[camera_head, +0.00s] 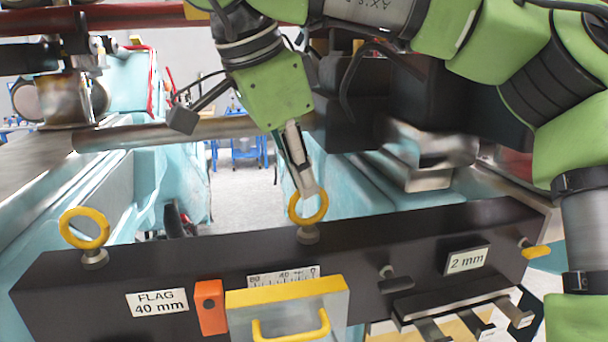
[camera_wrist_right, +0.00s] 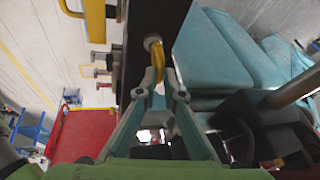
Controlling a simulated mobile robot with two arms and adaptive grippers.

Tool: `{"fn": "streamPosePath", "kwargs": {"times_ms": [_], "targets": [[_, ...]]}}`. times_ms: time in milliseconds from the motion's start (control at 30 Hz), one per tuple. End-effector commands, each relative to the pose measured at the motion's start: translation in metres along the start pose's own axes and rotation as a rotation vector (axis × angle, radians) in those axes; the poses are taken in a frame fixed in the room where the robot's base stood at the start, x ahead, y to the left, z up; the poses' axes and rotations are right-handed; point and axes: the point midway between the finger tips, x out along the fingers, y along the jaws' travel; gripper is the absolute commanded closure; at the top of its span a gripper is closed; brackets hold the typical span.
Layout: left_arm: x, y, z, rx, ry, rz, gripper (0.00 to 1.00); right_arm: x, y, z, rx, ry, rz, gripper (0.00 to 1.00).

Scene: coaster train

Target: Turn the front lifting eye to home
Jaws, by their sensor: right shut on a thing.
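Two yellow lifting eyes stand on top of a long black beam (camera_head: 170,255). One lifting eye (camera_head: 84,228) is at the beam's left end, ring facing the camera, with nothing touching it. The other lifting eye (camera_head: 322,209) is near the middle, on a grey collar. My right gripper (camera_head: 308,192) reaches down from above and is shut on this middle ring's upper part. In the right wrist view the ring (camera_wrist_right: 159,55) shows nearly edge-on between the fingertips of the gripper (camera_wrist_right: 161,78). I cannot tell which eye is the front one. My left gripper is not in view.
The beam's face carries a "FLAG 40 mm" label (camera_head: 157,302), an orange block (camera_head: 210,307), a scale strip (camera_head: 283,277), a yellow-handled box (camera_head: 290,300) and a "2 mm" label (camera_head: 467,259). Teal train structure (camera_head: 150,180) lies behind; dark blocks stand close behind my right gripper.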

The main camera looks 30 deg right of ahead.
Motion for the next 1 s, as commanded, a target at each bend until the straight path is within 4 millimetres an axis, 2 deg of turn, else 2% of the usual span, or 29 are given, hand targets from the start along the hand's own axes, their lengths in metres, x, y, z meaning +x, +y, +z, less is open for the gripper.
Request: {"fn": "streamPosePath", "kwargs": {"times_ms": [400, 900, 933, 967, 1000], "targets": [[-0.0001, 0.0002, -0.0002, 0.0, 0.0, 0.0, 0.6, -0.0004, -0.0028, 0.0008, 0.151, 0.03, 0.059, 1.0], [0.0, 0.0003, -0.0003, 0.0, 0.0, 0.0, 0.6, -0.0002, -0.0029, 0.0011, 0.164, 0.031, 0.066, 1.0], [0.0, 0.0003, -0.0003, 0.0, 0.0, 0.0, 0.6, -0.0002, -0.0029, 0.0011, 0.164, 0.031, 0.066, 0.87], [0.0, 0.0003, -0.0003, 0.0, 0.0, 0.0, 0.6, -0.0002, -0.0029, 0.0011, 0.164, 0.031, 0.066, 0.79], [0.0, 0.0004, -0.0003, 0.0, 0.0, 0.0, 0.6, -0.0002, -0.0029, 0.001, 0.164, 0.031, 0.066, 0.75]]}}
